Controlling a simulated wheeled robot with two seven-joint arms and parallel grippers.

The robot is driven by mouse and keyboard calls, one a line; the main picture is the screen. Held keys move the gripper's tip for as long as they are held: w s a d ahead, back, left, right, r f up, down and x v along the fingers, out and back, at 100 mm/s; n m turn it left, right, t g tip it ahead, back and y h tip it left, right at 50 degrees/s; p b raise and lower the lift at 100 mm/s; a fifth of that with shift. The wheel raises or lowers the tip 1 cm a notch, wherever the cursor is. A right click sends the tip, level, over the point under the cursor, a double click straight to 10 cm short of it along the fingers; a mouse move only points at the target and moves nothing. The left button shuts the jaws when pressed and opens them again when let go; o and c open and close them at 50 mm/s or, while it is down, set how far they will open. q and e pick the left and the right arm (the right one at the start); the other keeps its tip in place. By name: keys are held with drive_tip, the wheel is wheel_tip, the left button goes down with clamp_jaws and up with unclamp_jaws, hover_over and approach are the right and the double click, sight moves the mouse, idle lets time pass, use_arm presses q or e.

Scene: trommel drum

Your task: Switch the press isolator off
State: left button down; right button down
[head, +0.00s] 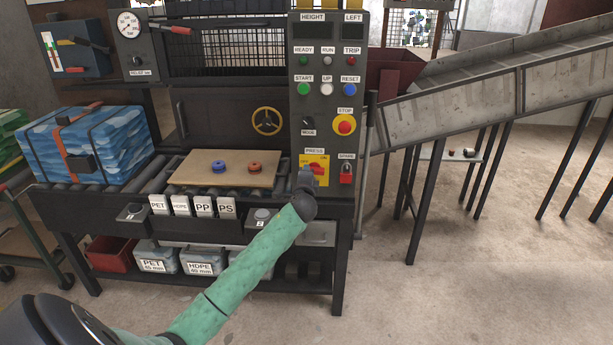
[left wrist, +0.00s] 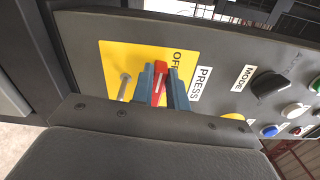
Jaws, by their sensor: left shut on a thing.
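The press isolator is a yellow plate (head: 322,181) under a PRESS label, low on the grey control panel (head: 325,105). Its red handle (head: 317,166) shows partly above my left gripper (head: 308,176). In the left wrist view the red handle (left wrist: 159,82) stands between the blue-grey fingers of my left gripper (left wrist: 160,90), which are shut on it. An OFF label (left wrist: 177,60) shows beside the handle on the yellow plate (left wrist: 110,62). The handle's exact angle is hard to tell. My right gripper is in neither view.
A red padlock (head: 346,175) hangs just right of the isolator. Above are the MODE knob (head: 308,123) and red STOP button (head: 344,125). A board (head: 225,168) with a blue and an orange ring lies left. The conveyor (head: 490,85) rises at right.

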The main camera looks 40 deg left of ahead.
use_arm(q)
drive_tip(key=shift+f+n, duration=0.3)
drive_tip(key=shift+n, duration=0.4)
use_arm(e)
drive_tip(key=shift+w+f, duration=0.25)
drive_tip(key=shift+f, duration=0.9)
use_arm(q)
drive_tip(key=c, duration=1.4)
unclamp_jaws()
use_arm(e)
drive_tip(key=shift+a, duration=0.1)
use_arm(q)
drive_tip(key=shift+s, duration=0.1)
